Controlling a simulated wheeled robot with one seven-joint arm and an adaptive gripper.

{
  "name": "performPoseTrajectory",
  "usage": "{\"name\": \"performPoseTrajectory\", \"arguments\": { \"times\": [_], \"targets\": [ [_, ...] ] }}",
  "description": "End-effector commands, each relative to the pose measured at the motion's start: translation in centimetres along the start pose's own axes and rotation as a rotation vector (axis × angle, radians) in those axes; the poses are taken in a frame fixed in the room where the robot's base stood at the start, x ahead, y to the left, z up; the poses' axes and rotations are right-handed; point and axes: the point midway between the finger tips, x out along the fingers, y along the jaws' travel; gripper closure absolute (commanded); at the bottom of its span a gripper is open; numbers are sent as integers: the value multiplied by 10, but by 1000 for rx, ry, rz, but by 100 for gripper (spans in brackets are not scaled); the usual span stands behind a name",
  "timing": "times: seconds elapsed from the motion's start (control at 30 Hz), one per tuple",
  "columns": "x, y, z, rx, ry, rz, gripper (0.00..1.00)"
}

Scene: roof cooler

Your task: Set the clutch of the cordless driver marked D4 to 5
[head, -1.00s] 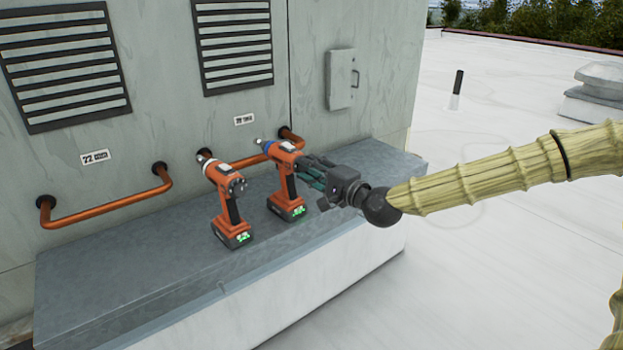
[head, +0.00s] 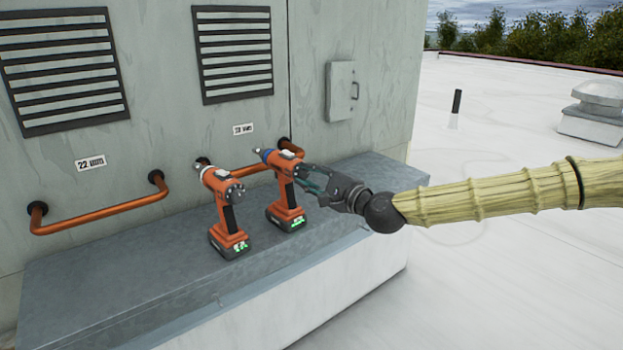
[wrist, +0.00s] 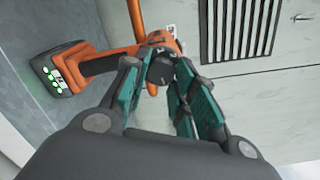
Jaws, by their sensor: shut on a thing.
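Two orange cordless drivers stand upright on the grey ledge, the left driver (head: 221,183) and the right driver (head: 286,165). Their markings are too small to read, so I cannot tell which is D4. The left driver has a white collar at its nose and a dark knobbed dial at its rear; the right one has a blue collar. My gripper (head: 308,180) is at the rear of the right driver. In the wrist view its green-padded fingers close around a dark round dial (wrist: 161,68) on that driver's rear. The dial's numbers cannot be read.
The drivers stand on a grey metal ledge (head: 120,270) against a wall with louvred vents (head: 235,52). Copper-coloured pipe rails (head: 100,212) run low along the wall behind the drivers. The ledge's left part is clear, and open white roof lies to the right.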

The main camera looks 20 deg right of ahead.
Motion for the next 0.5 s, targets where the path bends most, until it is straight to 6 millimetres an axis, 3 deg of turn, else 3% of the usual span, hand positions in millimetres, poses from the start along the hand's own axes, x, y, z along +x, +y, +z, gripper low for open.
{"name": "performPoseTrajectory", "arguments": {
  "times": [0.17,0.2,0.3,0.5],
  "targets": [
    [0,1,0,0,1,2,97],
    [0,1,0,0,1,2,70],
    [0,1,0,0,1,2,52],
    [0,1,0,-1,0,1,51]
  ]
}}
